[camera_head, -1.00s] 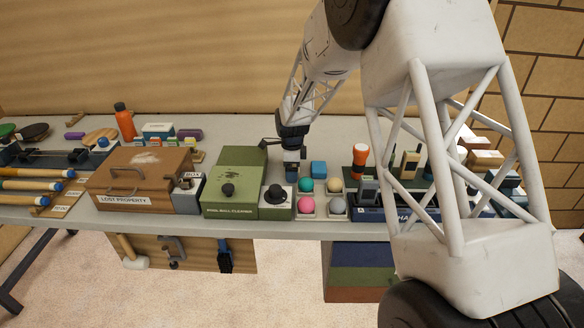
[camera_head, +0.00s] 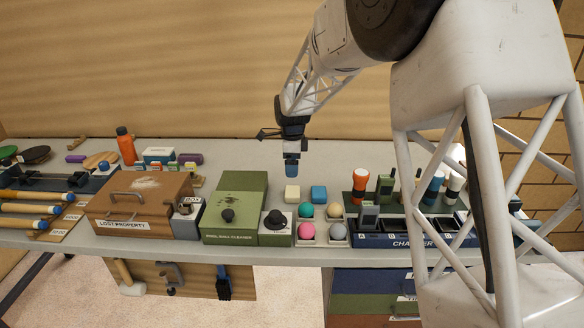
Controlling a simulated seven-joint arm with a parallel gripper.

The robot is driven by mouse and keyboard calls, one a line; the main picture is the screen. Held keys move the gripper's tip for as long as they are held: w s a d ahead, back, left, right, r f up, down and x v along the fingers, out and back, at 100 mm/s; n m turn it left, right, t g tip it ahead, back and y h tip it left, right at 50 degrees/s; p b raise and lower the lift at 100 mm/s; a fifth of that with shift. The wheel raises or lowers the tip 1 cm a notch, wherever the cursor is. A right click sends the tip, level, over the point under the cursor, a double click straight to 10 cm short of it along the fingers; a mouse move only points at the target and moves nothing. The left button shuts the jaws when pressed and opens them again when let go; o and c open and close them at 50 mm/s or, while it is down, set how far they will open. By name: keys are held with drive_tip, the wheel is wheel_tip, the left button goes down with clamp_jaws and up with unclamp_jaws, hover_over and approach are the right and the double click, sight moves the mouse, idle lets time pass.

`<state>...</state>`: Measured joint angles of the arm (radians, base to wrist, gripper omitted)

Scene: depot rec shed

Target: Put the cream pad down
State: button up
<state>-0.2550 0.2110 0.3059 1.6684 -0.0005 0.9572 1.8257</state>
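A green ball cleaner box (camera_head: 236,205) stands left of the pads. A tray with several coloured balls (camera_head: 307,231) is in front. A charger rack (camera_head: 385,240) with upright devices stands right. The table behind the pads is clear.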

idle(0.8)
drive_tip(key=s+d+r+n+t, duration=0.1)
drive_tip(key=s+d+r+n, duration=0.3)
drive_tip(key=s+d+r, duration=0.5)
drive_tip(key=s+d+r+n, duration=0.4)
drive_tip(key=s, duration=1)
drive_tip(key=s+d+n, duration=0.2)
drive_tip(key=s+n, duration=0.1)
drive_tip(key=s, duration=0.6)
drive_tip(key=s+d+f+n+t, duration=0.1)
drive_tip(key=s+d+n, duration=0.2)
drive_tip(key=s, duration=0.5)
drive_tip(key=s+d+n, duration=0.3)
drive_tip(key=s, duration=0.6)
drive_tip(key=shift+s+f+n+t, duration=0.3)
drive_tip(key=shift+s+f+n, duration=0.05)
drive_tip(key=shift+f+n, duration=0.05)
drive_tip(key=shift+w, duration=0.1)
